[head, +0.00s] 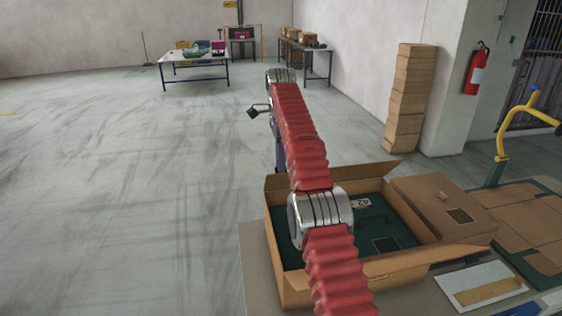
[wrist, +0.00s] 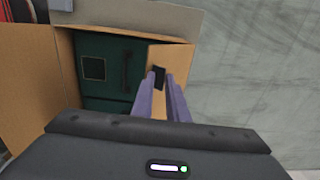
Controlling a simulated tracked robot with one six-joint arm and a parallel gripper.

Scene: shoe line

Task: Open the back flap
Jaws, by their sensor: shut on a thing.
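An open brown cardboard box (head: 273,240) stands on a grey table, with a dark green inside. Its far flap (head: 345,172) stands up along the far edge. A small black piece shows between the fingertips. In the head view, my red-sleeved arm hides part of the box and my fingers are hard to make out.
A white sheet (head: 480,287) lies in front. A stack of boxes (head: 410,98) stands behind. The floor at left is clear.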

